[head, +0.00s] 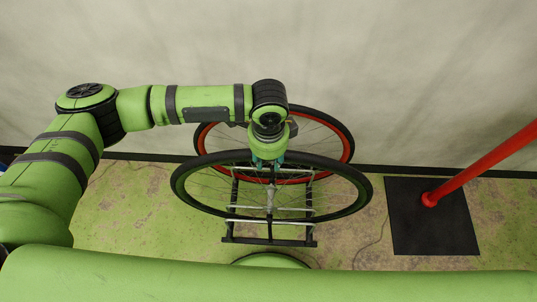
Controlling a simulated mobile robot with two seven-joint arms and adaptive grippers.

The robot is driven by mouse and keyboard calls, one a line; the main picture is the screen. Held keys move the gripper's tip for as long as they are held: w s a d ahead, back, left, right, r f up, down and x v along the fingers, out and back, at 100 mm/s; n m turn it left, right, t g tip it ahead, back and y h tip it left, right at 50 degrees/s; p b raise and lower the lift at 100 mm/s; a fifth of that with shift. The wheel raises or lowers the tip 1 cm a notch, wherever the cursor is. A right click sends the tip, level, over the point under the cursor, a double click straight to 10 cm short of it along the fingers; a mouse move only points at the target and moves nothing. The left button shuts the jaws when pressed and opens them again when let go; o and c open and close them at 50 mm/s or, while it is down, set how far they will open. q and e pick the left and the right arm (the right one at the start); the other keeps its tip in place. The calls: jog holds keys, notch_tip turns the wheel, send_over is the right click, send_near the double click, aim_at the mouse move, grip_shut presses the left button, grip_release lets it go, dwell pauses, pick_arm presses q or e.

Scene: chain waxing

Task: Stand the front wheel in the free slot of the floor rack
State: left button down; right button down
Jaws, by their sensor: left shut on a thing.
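The front wheel (367,188), with a black tyre and dark green rim, is held over the floor rack (246,240), tilted so that it shows as a wide ellipse. My left gripper (268,163) is shut on the wheel's far edge from above; the wrist partly hides the fingers. A second wheel (349,146) with a red rim is behind it and appears to stand in the rack. The rack is a dark frame with pale crossbars, partly covered by the wheels. I cannot tell whether the held wheel touches the rack. My right gripper is not in view.
A red post (480,166) rises from a black square base plate (434,235) to the right of the rack. A pale wall (430,70) with a dark skirting runs close behind the wheels. Thin cables lie on the green, worn floor (125,215). Floor left of the rack is mostly clear.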

pick_arm(q)
jog(key=shift+d, duration=0.1)
dwell(0.5)
notch_tip(320, 180, down, 10)
jog(key=b, duration=0.4)
dwell(1.0)
jog(key=shift+r, duration=0.15)
dwell(0.5)
jog(key=c, duration=0.8)
grip_release()
jog(key=o, duration=0.4)
jog(key=shift+s+f, duration=0.1)
jog(key=shift+f, duration=0.1)
jog(key=shift+c, duration=0.2)
jog(key=shift+r, duration=0.2)
notch_tip(320, 180, up, 12)
jog(key=p, duration=1.2)
jog(key=shift+p, duration=0.3)
jog(key=shift+f, duration=0.1)
